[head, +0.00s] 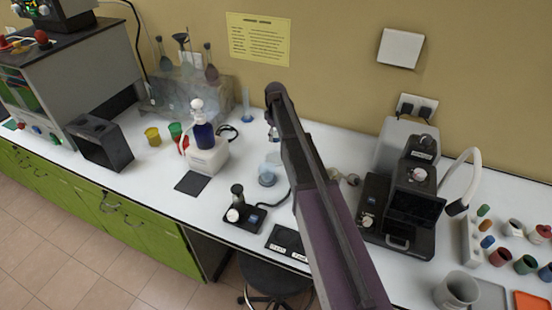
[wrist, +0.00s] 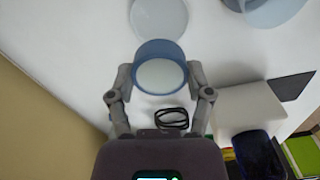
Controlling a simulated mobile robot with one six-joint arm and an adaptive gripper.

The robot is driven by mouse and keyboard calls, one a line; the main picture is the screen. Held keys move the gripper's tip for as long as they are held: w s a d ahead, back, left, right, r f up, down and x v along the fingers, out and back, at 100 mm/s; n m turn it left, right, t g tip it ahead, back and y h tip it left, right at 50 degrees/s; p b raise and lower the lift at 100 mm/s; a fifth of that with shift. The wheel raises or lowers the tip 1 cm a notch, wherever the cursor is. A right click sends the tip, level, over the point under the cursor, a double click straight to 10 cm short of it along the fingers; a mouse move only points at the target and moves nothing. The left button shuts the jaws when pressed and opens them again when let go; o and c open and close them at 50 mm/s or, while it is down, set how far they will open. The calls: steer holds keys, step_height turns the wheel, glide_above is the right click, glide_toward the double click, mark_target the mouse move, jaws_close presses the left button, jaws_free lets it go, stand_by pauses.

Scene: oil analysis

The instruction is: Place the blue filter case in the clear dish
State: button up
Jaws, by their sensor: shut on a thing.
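My gripper (wrist: 160,74) is shut on the blue filter case (wrist: 160,48), a round blue ring with a pale face, one finger on each side. The clear dish (wrist: 158,17), a flat pale disc, lies on the white bench just beyond the case in the wrist view, partly cut by the top edge. The case appears held above the bench, apart from the dish. In the head view my arm hides most of the gripper, and a pale dish (head: 273,159) shows left of the arm.
A bluish glass vessel (head: 267,179) stands close by in front. A white-based dispenser with a blue bottle (head: 204,136) and a black cable loop (head: 228,132) are to the left. A large analyser (head: 405,200) stands right.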

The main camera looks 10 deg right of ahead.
steer(key=b, duration=0.6)
glide_above(276, 158)
steer(key=shift+a+f, duration=0.1)
steer(key=shift+f, duration=3.05)
steer(key=shift+f+b, duration=1.9)
steer(key=shift+b, duration=0.1)
steer(key=shift+f, duration=0.1)
steer(key=o, duration=0.9)
steer(key=shift+o, duration=0.2)
step_height(276, 158, up, 12)
steer(key=p, duration=1.2)
steer(key=shift+r, duration=0.2)
